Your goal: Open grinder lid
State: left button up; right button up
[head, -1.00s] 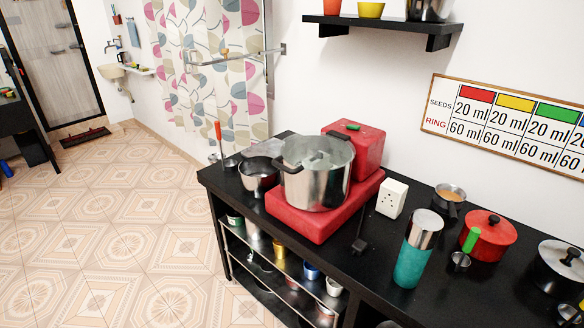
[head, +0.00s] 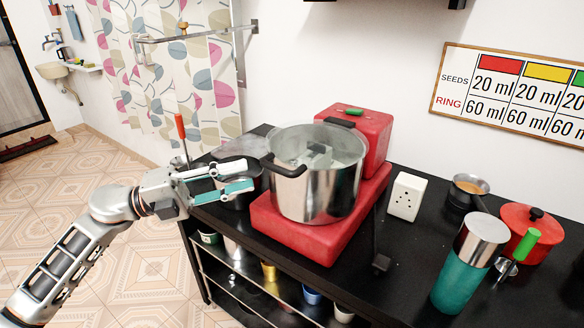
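The grinder has a red base (head: 300,235) with a raised red block (head: 372,128) behind, carrying a green switch. A steel drum (head: 325,195) with black handles stands on the base. Pale grey parts show inside its top; I cannot tell whether a clear lid covers it. My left gripper (head: 249,174) is left of the drum, close to its near-left black handle (head: 284,170). Its two fingers are apart with nothing seen between them, and they partly hide a dark pan (head: 238,196). My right gripper is not in view.
On the black counter (head: 405,255), right of the grinder, are a white socket box (head: 406,196), a small pot (head: 467,190), a teal steel-topped bottle (head: 466,270), a green-handled scoop (head: 525,246) and a red lidded pot (head: 540,228). A red-handled tool (head: 181,130) stands at the left.

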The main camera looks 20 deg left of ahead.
aim_at(272, 170)
pick_arm(q)
jog(key=shift+m+g, duration=0.3)
jog(key=shift+g, duration=0.1)
jog(key=p+x, duration=0.1)
jog(key=x, duration=0.5)
jog(key=shift+w+d+r, duration=0.1)
jog(key=shift+d+r, duration=0.05)
jog(key=shift+d, duration=0.1)
jog(key=shift+x, duration=0.75)
grip_shut()
